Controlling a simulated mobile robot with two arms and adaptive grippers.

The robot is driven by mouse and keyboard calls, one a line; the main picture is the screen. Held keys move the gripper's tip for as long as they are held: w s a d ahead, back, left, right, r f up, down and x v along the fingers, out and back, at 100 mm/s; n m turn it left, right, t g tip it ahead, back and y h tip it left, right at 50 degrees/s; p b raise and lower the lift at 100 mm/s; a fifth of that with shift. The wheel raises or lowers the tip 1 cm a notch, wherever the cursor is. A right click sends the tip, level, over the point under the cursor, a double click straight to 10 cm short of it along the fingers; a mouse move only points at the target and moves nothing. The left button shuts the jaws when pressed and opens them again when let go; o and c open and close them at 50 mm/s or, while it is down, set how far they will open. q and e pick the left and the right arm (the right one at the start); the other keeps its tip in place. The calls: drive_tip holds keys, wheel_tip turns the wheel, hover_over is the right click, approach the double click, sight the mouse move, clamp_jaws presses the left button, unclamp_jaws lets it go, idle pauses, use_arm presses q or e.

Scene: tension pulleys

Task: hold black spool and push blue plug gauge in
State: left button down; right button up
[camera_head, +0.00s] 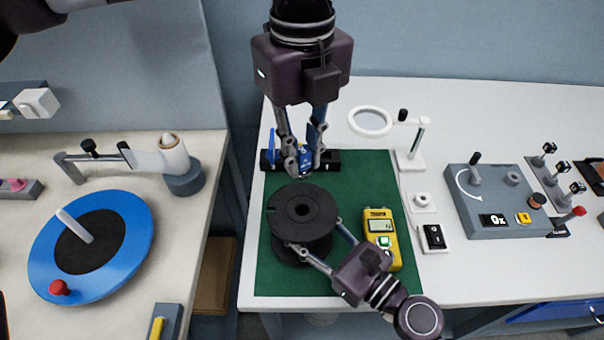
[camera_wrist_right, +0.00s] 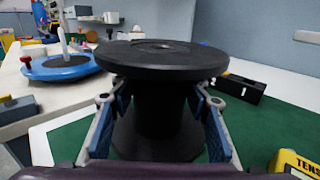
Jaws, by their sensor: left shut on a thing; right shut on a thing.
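The black spool (camera_head: 301,209) stands upright on the green mat (camera_head: 350,178). In the right wrist view its wide top flange (camera_wrist_right: 160,58) and narrower core (camera_wrist_right: 158,108) fill the middle. My right gripper (camera_head: 316,235) reaches in from the lower right, its fingers on both sides of the core below the top flange. My left gripper (camera_head: 305,165) points down from above, behind the spool, at a black block (camera_head: 328,158). It is shut on the blue plug gauge (camera_head: 305,153), which is mostly hidden by the fingers. Another blue piece (camera_head: 270,147) stands at the block's left end.
A yellow tension meter (camera_head: 381,240) lies right of the spool. A magnifier on a stand (camera_head: 371,121), a small switch box (camera_head: 432,237) and a grey crank panel (camera_head: 500,205) are farther right. The left table holds a blue disc (camera_head: 125,245). A gap separates the tables.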

use_arm(q)
drive_tip(key=shift+m, duration=0.7)
drive_tip(key=shift+f, duration=4.15)
drive_tip(key=shift+f, duration=0.35)
drive_tip(key=shift+f, duration=0.95)
drive_tip(key=c, duration=1.8)
unclamp_jaws()
drive_tip(key=shift+o, duration=0.2)
